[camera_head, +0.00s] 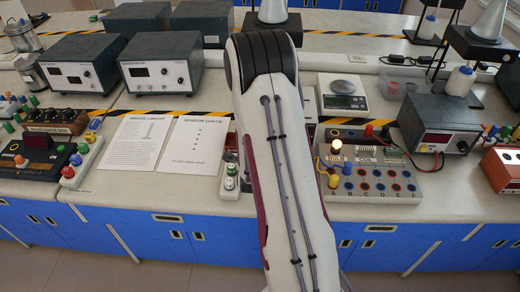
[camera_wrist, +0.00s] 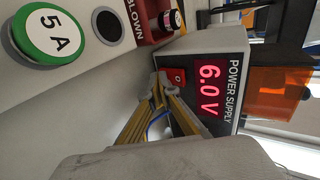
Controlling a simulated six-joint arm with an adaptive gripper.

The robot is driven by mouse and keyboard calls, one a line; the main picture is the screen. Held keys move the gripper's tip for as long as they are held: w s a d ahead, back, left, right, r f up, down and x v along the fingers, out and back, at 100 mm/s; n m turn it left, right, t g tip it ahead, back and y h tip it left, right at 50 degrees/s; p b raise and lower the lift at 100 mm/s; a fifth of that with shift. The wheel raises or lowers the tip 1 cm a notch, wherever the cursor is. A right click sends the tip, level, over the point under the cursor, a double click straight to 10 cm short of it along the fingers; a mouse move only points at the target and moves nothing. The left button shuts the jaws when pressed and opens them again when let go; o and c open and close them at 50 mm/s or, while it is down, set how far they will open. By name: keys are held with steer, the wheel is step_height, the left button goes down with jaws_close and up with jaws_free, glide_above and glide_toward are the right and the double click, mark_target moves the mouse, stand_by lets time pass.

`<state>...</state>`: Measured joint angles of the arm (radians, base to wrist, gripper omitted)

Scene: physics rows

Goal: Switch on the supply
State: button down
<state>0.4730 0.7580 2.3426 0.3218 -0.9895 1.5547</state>
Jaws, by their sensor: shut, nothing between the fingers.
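In the wrist view, the power supply (camera_wrist: 235,55) is a pale box with a dark front panel. Its lit red display (camera_wrist: 209,90) reads 6.0 V. A red switch (camera_wrist: 176,76) sits beside the display. My gripper (camera_wrist: 160,84) is shut and empty, its fingertips right by the switch. I cannot tell whether they touch it, nor clearly which way the switch is set. In the head view, my arm hides my gripper and most of what lies behind it.
A green 5 A cap (camera_wrist: 50,35) and a red part marked BLOWN (camera_wrist: 150,20) lie near my gripper. Another box with a red display (camera_head: 438,125) stands right of the board. Paper sheets (camera_head: 195,145) lie left of my arm. Bench instruments (camera_head: 160,65) stand behind.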

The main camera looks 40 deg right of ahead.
steer(key=shift+w+d+r, duration=0.1)
steer(key=shift+w+r, duration=0.2)
steer(key=shift+r, duration=0.85)
steer(key=shift+s, duration=0.1)
steer(key=shift+f+v, duration=0.15)
steer(key=shift+v, duration=1.75)
steer(key=shift+f+v, duration=0.1)
steer(key=shift+v, duration=1.75)
steer(key=shift+s, duration=0.1)
